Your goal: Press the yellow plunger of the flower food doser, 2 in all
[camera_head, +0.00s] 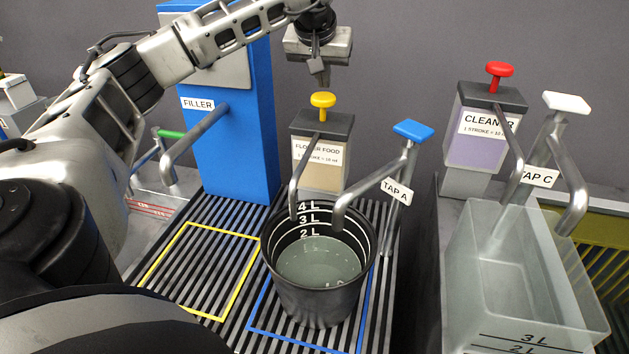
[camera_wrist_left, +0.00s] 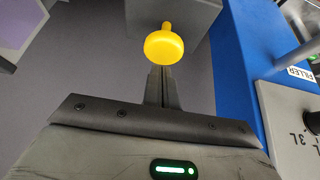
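The flower food doser (camera_head: 320,160) has a beige body, a dark top and a yellow plunger (camera_head: 322,100), which stands raised. Its spout hangs over a black bucket (camera_head: 318,290) holding greyish liquid up to near the 2 L mark. My left gripper (camera_head: 322,80) is just above the plunger and looks apart from it. In the left wrist view the yellow plunger (camera_wrist_left: 165,45) is straight beyond the fingertips (camera_wrist_left: 162,72), which are together with nothing between them. My right gripper is not in view.
The blue filler column (camera_head: 235,120) stands left of the doser. Tap A (camera_head: 412,130), with a blue handle, is right of it. The cleaner doser (camera_head: 487,125), tap C (camera_head: 550,140) and a clear tank (camera_head: 520,280) stand further right. The yellow-outlined slot (camera_head: 205,230) is empty.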

